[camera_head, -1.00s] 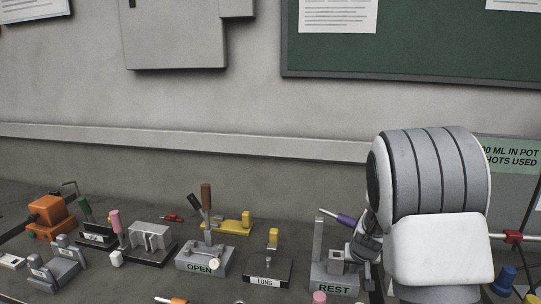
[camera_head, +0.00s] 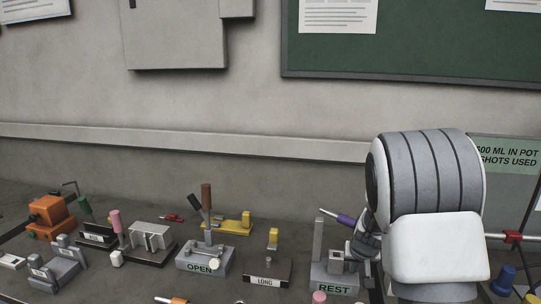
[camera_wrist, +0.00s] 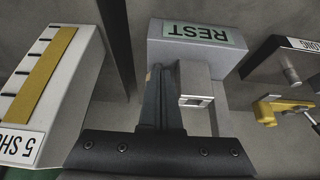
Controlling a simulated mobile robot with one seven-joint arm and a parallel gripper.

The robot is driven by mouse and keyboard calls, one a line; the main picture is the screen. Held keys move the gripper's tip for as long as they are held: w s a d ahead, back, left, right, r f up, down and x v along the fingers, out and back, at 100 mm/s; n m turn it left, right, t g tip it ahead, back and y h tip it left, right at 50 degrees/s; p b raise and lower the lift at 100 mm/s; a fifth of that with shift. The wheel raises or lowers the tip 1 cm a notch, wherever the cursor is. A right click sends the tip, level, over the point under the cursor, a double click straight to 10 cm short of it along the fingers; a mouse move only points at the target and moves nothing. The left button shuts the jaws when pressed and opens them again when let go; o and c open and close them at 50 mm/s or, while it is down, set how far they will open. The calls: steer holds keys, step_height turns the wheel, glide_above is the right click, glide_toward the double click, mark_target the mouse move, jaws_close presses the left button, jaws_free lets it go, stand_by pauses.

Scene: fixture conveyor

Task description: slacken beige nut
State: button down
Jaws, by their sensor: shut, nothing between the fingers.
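No nut that I can surely call beige shows. A small cream round piece (camera_head: 214,264) sits at the front of the grey fixture labelled OPEN (camera_head: 190,267), and I cannot tell whether it is the nut. My gripper (camera_wrist: 156,70) is shut and empty in the wrist view. Its fingers are beside a small grey upright block on the grey REST fixture (camera_wrist: 170,30); I cannot tell whether they touch it. In the head view my arm covers part of the REST fixture (camera_head: 322,281) and most of my gripper.
A dark fixture labelled LONG (camera_head: 250,281) stands left of REST, with yellow clamps (camera_head: 233,223) behind. A purple-handled tool (camera_head: 346,220) is by my wrist. Several fixtures crowd the left. A white box with an ochre strip (camera_wrist: 42,75) stands at the wrist view's left.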

steer(key=shift+w+d+b, duration=0.15)
steer(key=shift+d+b, duration=0.1)
steer(key=shift+b, duration=0.55)
steer(key=shift+s+a+r, duration=0.1)
steer(key=shift+s+r, duration=0.05)
steer(key=shift+s, duration=0.25)
step_height(320, 180, up, 6)
steer(key=p, duration=0.4)
steer(key=shift+s, duration=0.1)
